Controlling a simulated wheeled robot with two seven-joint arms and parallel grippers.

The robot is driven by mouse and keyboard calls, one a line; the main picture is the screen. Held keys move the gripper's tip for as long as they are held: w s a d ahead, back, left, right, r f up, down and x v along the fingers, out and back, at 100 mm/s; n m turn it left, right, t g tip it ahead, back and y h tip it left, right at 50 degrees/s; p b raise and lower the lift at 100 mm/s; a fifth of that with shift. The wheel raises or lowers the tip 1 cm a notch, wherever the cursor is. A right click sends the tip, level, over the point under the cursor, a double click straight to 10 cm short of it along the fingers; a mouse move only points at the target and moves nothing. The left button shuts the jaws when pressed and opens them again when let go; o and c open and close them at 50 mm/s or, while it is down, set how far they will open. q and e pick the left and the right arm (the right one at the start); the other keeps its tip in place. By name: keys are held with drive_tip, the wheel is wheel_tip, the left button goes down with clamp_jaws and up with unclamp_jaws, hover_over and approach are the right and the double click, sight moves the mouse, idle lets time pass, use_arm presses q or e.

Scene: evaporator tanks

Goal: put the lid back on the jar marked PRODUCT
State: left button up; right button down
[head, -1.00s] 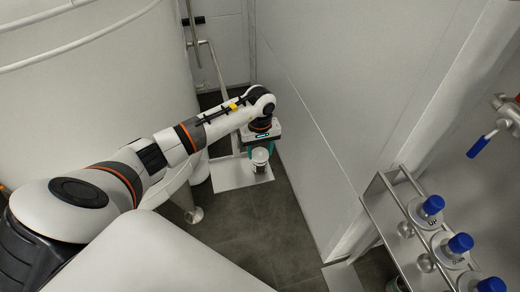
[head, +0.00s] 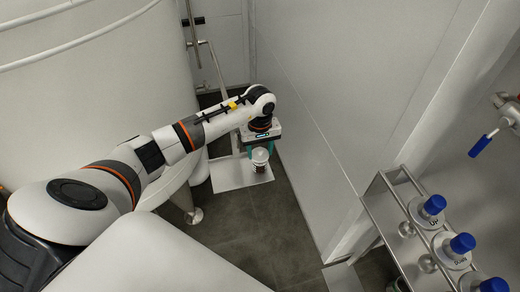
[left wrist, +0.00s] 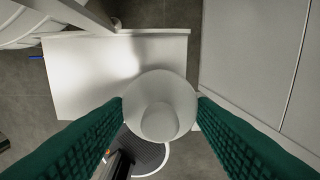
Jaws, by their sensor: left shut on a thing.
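My left gripper (head: 261,148) reaches down over a low light-coloured platform (head: 225,174). In the left wrist view, its green fingers (left wrist: 160,115) are shut on a white round lid (left wrist: 160,105) with a knob in its middle. A jar-like thing (head: 260,170) shows small just under the lid in the head view; I cannot read any marking on it. In the left wrist view, a dark round thing with a pale rim (left wrist: 153,155) lies partly hidden below the lid. I cannot tell whether lid and jar touch. My right gripper is not in view.
A large white tank (head: 100,70) stands at the left and a pale wall (head: 340,110) rises just right of the gripper. A metal rack (head: 385,207) with several blue-capped bottles (head: 461,245) and a blue-handled valve (head: 480,146) are at the right. Dark floor is free in front.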

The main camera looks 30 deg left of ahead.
use_arm(q)
drive_tip(key=o, duration=1.3)
drive_tip(key=shift+o, duration=1)
drive_tip(key=shift+w+d, duration=0.1)
drive_tip(key=shift+f, duration=0.1)
